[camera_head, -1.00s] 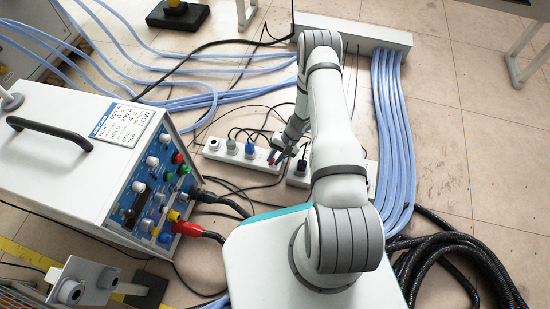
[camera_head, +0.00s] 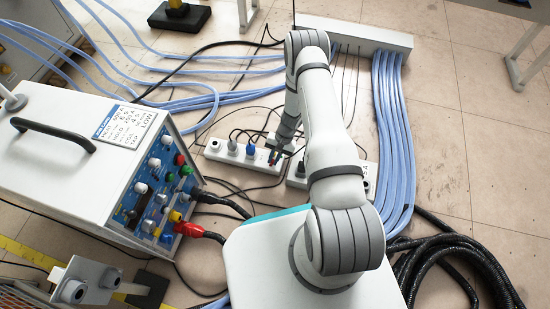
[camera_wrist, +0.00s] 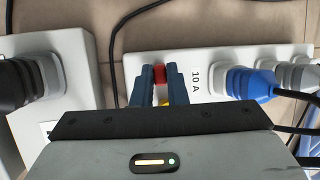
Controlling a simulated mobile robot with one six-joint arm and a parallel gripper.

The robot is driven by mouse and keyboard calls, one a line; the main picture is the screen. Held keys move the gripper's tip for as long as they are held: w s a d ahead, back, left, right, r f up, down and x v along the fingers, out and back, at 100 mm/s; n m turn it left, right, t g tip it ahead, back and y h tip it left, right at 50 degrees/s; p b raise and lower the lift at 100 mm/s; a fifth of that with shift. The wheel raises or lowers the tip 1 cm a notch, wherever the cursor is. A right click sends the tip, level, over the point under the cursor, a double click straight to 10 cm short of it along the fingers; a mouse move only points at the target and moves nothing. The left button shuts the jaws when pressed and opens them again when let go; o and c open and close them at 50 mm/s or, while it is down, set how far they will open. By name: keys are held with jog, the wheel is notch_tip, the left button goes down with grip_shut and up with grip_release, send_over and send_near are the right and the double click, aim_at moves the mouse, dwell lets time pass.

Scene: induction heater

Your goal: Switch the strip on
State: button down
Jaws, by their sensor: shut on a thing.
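The white power strip (camera_head: 214,156) lies on the floor left of my arm in the head view, with white, grey and blue plugs in it. In the wrist view the strip (camera_wrist: 225,57) carries a "10 A" label. At its end is a red switch (camera_wrist: 159,74). My gripper (camera_wrist: 161,76) has its two blue-grey fingers on either side of the red switch, shut on it. A small yellow patch shows between the fingers, nearer the palm. In the head view my gripper (camera_head: 274,157) is at the strip's right end. Whether the switch is tilted on or off cannot be made out.
A second white strip (camera_head: 297,182) lies close by; a black plug (camera_wrist: 20,82) sits in it. The blue plug (camera_wrist: 249,83) is beside the label. The heater unit (camera_head: 60,150) stands left. Black cables and blue hoses (camera_head: 391,140) surround the strips.

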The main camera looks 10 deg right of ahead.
jog(key=h, duration=0.1)
jog(key=a+g+h, duration=0.1)
jog(key=shift+w+h, duration=0.3)
jog(key=shift+w, duration=0.1)
jog(key=shift+w+a+m+g+h+b, duration=0.2)
jog(key=shift+a+m+g+h+b, duration=0.15)
jog(key=shift+m+g+h+b, duration=0.35)
jog(key=c, duration=1.7)
grip_release()
jog(key=shift+r, duration=0.1)
jog(key=p+v, duration=0.1)
jog(key=v, duration=0.1)
jog(key=p+v, duration=0.1)
jog(key=v, duration=0.2)
jog(key=p+v, duration=0.1)
jog(key=v, duration=0.1)
jog(key=shift+w+a+r, duration=0.15)
jog(key=shift+a+r, duration=0.05)
jog(key=shift+r, duration=0.15)
